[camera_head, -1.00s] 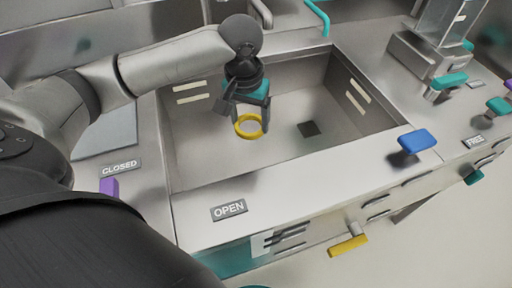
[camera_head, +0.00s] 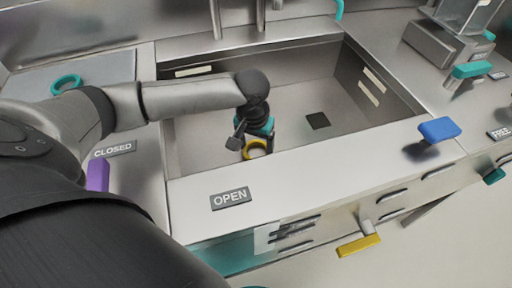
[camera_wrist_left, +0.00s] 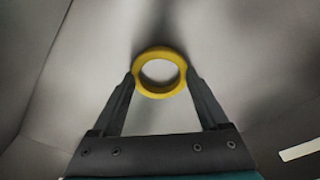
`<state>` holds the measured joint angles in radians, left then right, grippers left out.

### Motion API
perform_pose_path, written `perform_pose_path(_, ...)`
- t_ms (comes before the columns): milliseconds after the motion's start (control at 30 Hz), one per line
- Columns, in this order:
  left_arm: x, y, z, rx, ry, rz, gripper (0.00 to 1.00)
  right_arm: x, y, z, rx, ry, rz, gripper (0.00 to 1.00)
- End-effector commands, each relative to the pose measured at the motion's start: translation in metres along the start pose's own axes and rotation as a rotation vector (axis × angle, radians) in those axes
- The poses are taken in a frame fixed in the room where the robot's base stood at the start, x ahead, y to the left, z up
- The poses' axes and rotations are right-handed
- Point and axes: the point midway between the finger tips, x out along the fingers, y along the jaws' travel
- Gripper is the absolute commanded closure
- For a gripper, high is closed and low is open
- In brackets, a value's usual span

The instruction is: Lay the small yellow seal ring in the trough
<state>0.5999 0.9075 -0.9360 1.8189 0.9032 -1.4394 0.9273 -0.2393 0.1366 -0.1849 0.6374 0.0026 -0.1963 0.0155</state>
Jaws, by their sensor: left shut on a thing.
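The small yellow seal ring (camera_head: 256,147) is down inside the grey metal trough (camera_head: 190,150). My left gripper (camera_head: 257,146) is shut on the ring, with its fingers pointing down into the trough. In the left wrist view the ring (camera_wrist_left: 160,72) sits between the two fingertips (camera_wrist_left: 160,80), one on each side of it. Part of the ring is hidden in the head view by the trough's front rim. I cannot tell whether the ring touches the trough floor. My right gripper is not in view.
A dark square drain (camera_head: 317,120) is in the trough floor to the right. A teal ring (camera_head: 66,84) lies on the left counter. A blue handle (camera_head: 439,129) and a purple handle (camera_head: 98,175) stand near the trough. An OPEN label (camera_head: 231,198) is on the front rim.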

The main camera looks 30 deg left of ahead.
Motion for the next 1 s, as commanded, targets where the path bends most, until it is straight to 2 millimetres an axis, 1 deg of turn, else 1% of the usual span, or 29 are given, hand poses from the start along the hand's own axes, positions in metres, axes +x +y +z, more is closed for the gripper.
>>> perform_pose_path(33, -0.001, 0.0, -0.001, 0.0, 0.001, 0.0, 0.75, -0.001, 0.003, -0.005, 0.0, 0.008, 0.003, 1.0)
perform_pose_path(100, -0.002, 0.0, -0.001, 0.0, 0.001, 0.0, 0.75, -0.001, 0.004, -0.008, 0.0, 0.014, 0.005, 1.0)
perform_pose_path(267, 0.001, 0.0, 0.0, -0.001, 0.0, 0.001, 0.75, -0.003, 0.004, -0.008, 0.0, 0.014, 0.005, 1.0)
perform_pose_path(300, 0.001, 0.0, 0.0, 0.0, 0.001, 0.001, 0.19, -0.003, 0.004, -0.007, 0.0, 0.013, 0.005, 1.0)
perform_pose_path(467, 0.001, 0.0, 0.0, 0.0, 0.001, 0.0, 0.01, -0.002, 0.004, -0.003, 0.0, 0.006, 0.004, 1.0)
perform_pose_path(767, -0.001, 0.0, -0.001, 0.0, 0.002, 0.0, 0.0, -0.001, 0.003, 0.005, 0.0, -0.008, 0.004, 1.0)
perform_pose_path(867, -0.013, -0.001, -0.001, 0.0, 0.002, -0.001, 0.0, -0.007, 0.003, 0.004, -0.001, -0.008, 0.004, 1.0)
perform_pose_path(1000, -0.042, 0.0, -0.002, 0.001, 0.004, 0.001, 0.0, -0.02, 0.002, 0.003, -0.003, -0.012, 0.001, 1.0)
